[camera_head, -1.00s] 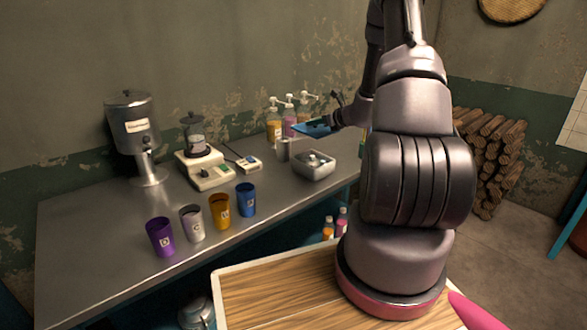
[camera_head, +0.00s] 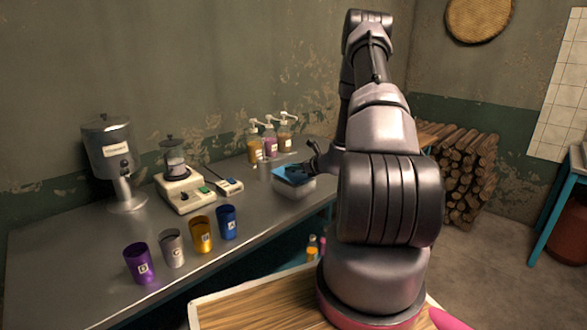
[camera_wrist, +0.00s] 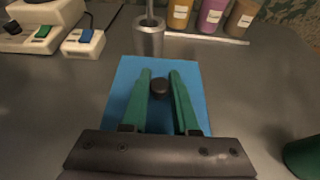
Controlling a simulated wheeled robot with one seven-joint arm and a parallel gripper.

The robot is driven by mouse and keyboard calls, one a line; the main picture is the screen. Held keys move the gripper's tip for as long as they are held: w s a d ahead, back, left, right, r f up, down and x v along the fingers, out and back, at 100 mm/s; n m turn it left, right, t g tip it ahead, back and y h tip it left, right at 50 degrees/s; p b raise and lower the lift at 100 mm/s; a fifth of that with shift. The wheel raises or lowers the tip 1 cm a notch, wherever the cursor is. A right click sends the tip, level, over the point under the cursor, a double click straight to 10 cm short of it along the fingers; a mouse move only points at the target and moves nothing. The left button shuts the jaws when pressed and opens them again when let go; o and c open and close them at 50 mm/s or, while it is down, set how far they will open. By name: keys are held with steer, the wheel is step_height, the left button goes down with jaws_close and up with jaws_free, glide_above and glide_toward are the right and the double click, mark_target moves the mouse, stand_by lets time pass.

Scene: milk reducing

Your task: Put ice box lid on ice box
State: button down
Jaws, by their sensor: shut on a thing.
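The ice box lid (camera_head: 284,174) is a flat blue plate in my gripper over the ice box. It also shows in the wrist view (camera_wrist: 128,75), with a dark round knob between the two green fingers. My gripper (camera_wrist: 160,88) is shut on the knob. The ice box (camera_head: 294,190) is a pale grey bin on the counter. In the head view the lid covers its top, and I cannot tell if the lid rests on the rim or is slightly above it. In the wrist view the lid hides the box.
A metal cup (camera_wrist: 148,38) stands just behind the lid. Pump bottles (camera_head: 270,142) stand by the wall. Several coloured cups (camera_head: 201,236) line the counter's front. Bare counter lies between the cups and the box.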

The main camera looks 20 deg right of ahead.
steer(key=shift+f, duration=0.2)
steer(key=shift+f, duration=0.4)
steer(key=c, duration=0.7)
jaws_free()
